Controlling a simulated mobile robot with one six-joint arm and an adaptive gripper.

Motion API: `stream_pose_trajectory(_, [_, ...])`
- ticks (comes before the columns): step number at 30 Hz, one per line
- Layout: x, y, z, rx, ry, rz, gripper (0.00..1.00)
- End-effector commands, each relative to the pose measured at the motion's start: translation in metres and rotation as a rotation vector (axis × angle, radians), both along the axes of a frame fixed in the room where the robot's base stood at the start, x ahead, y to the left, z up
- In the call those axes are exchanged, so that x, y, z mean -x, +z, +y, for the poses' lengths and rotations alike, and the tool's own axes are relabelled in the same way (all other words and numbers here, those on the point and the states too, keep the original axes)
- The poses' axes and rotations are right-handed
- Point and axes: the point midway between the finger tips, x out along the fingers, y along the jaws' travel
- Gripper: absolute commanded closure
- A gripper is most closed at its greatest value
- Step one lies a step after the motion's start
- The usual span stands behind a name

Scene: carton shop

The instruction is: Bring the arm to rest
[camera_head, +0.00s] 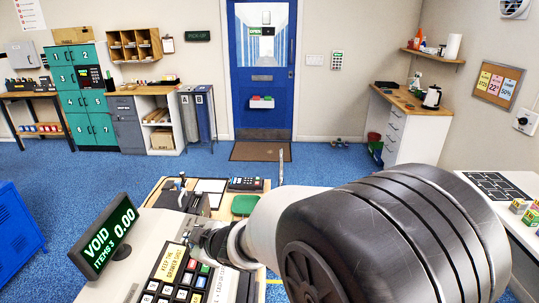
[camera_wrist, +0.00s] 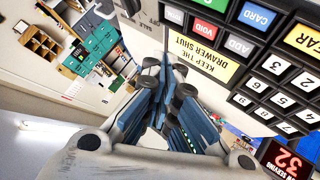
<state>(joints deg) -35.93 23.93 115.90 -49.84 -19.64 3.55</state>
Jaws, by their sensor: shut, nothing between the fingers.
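My gripper (camera_wrist: 165,95) shows in the wrist view with its fingers together and nothing between them. In the head view my arm reaches from the lower right, and the gripper (camera_head: 205,240) is just above the cash register keypad (camera_head: 178,278). The wrist view shows the keypad (camera_wrist: 275,60) upside down with coloured keys and a yellow "keep the drawer shut" label (camera_wrist: 200,50). I cannot tell whether the fingertips touch the register. My arm hides part of the counter in the head view.
A register display (camera_head: 108,238) reading "VOID, ITEMS 3, 0.00" stands left of the keypad. Behind are a card terminal (camera_head: 246,184) and a green pad (camera_head: 244,205). A white table (camera_head: 505,225) with small boxes is at right. Blue floor (camera_head: 300,165) lies open toward the blue door (camera_head: 262,75).

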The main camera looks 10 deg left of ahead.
Motion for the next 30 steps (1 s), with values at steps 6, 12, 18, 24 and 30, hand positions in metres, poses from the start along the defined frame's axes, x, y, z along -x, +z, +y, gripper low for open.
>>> stream_pose_trajectory(6, [-0.027,0.033,-0.08,0.025,-0.233,0.005,1.0])
stream_pose_trajectory(12, [-0.023,0.063,-0.202,0.05,-0.57,0.071,1.0])
stream_pose_trajectory(18, [0.031,0.074,-0.314,0.046,-0.894,0.205,1.0])
stream_pose_trajectory(24, [0.122,0.062,-0.388,0.0,-1.168,0.398,1.0])
stream_pose_trajectory(30, [0.206,0.041,-0.411,-0.066,-1.326,0.587,1.0])
